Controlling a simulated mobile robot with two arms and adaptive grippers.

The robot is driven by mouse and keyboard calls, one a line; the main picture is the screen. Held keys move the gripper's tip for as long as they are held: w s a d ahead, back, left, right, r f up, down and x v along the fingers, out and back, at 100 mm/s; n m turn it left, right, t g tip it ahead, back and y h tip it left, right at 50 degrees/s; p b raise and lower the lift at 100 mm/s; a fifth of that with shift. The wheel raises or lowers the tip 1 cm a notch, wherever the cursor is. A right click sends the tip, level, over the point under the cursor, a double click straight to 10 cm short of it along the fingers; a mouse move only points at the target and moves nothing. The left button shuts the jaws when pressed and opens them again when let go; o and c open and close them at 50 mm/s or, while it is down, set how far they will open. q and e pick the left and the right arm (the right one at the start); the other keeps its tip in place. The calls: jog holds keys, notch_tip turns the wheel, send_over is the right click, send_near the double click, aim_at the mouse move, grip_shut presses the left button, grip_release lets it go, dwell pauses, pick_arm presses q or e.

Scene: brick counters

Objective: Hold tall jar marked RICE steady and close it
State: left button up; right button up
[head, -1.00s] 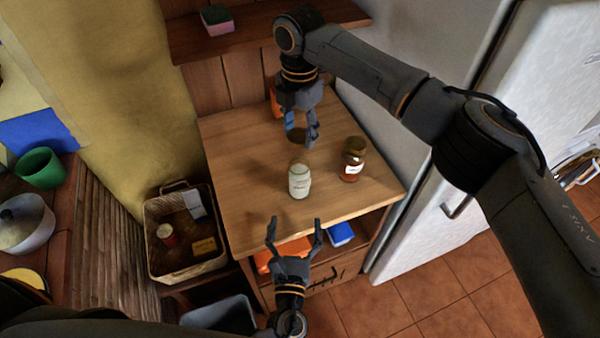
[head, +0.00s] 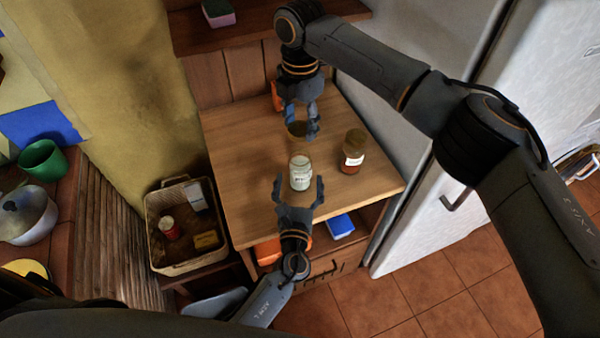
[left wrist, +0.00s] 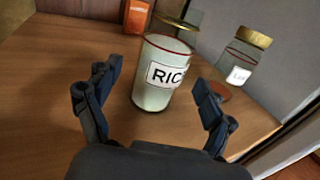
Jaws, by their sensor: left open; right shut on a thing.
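The RICE jar (head: 301,173) is clear with pale contents and stands upright on the wooden counter (head: 245,190), its top uncovered. Its RICE label also shows in the left wrist view (left wrist: 165,75). My left gripper (head: 300,184) is open, with its fingers spread on either side of the jar's near side and apart from it. My right gripper (head: 305,132) is shut on a dark gold lid (head: 296,129), held behind and above the jar. The lid also shows at the top of the left wrist view (left wrist: 178,20).
A second jar (head: 353,150) with reddish-brown contents and a gold lid stands to the right of the RICE jar. An orange box (head: 277,96) is at the counter's back. A wicker basket (head: 160,262) is at the left and a white fridge (head: 430,225) at the right.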

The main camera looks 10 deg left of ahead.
pick_arm(q)
jog(key=shift+w+a, duration=0.15)
jog(key=shift+w, duration=0.85)
grip_shut()
pick_arm(e)
send_over(301, 153)
jog(key=shift+a+f, duration=0.1)
jog(key=shift+f, duration=2.4)
jog(key=shift+f, duration=0.1)
jog(key=shift+f, duration=0.8)
jog(key=shift+f, duration=0.55)
